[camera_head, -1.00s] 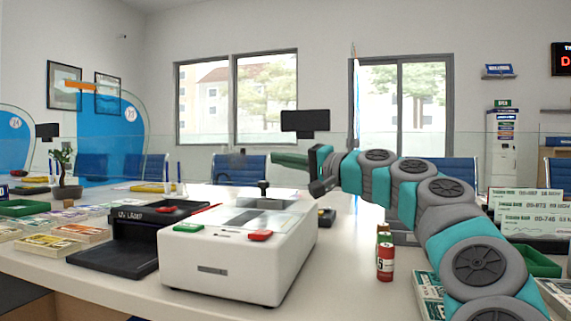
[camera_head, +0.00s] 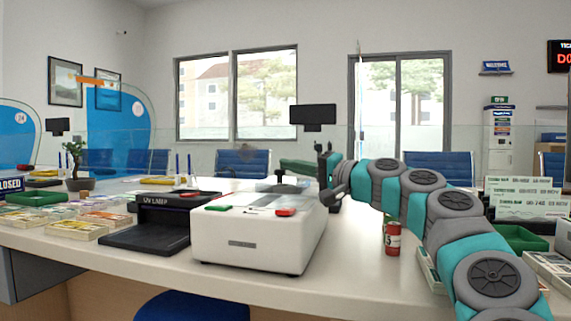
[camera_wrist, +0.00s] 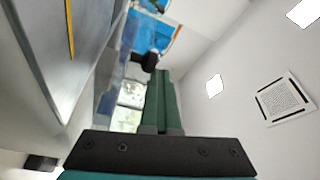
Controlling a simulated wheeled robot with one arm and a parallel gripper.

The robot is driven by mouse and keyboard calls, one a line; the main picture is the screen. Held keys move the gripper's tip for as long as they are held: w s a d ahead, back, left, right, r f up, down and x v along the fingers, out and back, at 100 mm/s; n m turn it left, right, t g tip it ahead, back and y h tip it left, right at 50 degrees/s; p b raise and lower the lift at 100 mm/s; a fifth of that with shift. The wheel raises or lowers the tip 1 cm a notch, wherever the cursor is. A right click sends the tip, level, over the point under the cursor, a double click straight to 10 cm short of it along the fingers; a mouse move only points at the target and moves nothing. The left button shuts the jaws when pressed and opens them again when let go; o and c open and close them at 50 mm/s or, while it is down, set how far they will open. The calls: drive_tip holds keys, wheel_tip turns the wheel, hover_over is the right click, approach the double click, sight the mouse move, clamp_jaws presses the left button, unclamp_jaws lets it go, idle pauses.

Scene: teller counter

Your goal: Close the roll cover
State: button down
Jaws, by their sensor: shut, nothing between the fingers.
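The white machine (camera_head: 258,243) stands on the counter, with a green button (camera_head: 218,208) and a red button (camera_head: 285,212) on its front top edge. A grey panel with a small dark knob (camera_head: 280,175) shows at the back of its top; it looks like the roll cover, but I cannot tell how far open it is. My gripper (camera_head: 298,165) is above and behind the machine's right rear, pointing left, apart from the knob. In the wrist view its two green fingers (camera_wrist: 161,100) lie side by side, shut and empty.
A black UV lamp (camera_head: 160,218) stands left of the machine. A red can (camera_head: 393,238) stands to its right, near my arm. Banknote trays (camera_head: 75,230) fill the counter's left. A blue chair (camera_head: 205,305) is below the front edge.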

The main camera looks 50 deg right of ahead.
drive_tip(key=shift+w+a+f, duration=0.1)
drive_tip(key=shift+a+f, duration=0.1)
drive_tip(key=shift+f, duration=0.3)
drive_tip(key=shift+r, duration=0.1)
drive_tip(key=r+p, duration=0.2)
drive_tip(key=r, duration=0.1)
drive_tip(key=r+p, duration=0.1)
drive_tip(key=shift+s+d+r, duration=0.25)
drive_tip(key=shift+s+r, duration=0.05)
drive_tip(key=shift+r, duration=0.1)
drive_tip(key=s+d+f, duration=0.3)
drive_tip(key=s+d, duration=0.1)
drive_tip(key=s, duration=0.4)
drive_tip(key=shift+f, duration=0.3)
drive_tip(key=shift+d, duration=0.1)
